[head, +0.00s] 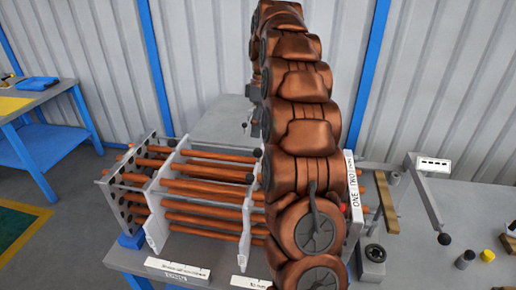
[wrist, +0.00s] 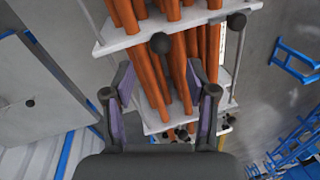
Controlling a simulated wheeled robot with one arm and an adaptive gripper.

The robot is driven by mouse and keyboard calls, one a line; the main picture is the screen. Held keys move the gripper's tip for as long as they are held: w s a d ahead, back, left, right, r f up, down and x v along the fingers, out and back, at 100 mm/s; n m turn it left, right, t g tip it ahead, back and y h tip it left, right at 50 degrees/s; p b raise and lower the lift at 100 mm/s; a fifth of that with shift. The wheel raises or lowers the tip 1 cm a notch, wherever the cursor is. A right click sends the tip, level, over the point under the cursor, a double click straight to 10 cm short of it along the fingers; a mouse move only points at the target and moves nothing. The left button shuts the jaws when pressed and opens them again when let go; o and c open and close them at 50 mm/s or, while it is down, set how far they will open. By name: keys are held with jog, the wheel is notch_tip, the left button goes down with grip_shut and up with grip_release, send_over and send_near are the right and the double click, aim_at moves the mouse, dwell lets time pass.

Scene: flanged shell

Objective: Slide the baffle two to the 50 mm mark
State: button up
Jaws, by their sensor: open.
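The copper tube bundle (head: 205,188) lies across the bench, passing through upright pale plates. One pale baffle plate (head: 160,205) stands near the left end; another plate (head: 250,205) stands further right, partly behind my arm. I cannot tell which is baffle two. In the wrist view, my gripper (wrist: 160,78) is open and empty above the tubes (wrist: 155,75). A black ball knob (wrist: 160,43) appears between and beyond the fingertips. A pale plate (wrist: 128,38) lies beyond it. The 50 mm mark is not readable.
White label strips (head: 178,268) lie at the bench front. A grey arm-like fixture (head: 425,190), a dark round part (head: 374,253) and a yellow cap (head: 487,256) are on the right. A blue-legged table (head: 40,130) stands at far left.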

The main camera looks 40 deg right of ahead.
aim_at(259, 149)
jog(key=shift+s+a+f, duration=0.15)
jog(key=shift+f, duration=0.7)
jog(key=shift+s+a+f+p, duration=0.15)
jog(key=shift+f+p, duration=0.15)
jog(key=shift+f, duration=0.6)
jog(key=shift+a+f+p, duration=0.15)
jog(key=shift+f+p, duration=0.1)
jog(key=shift+f, duration=0.6)
jog(key=shift+s+a+f+p, duration=0.15)
jog(key=shift+f+p, duration=0.15)
jog(key=shift+f, duration=0.6)
grip_shut()
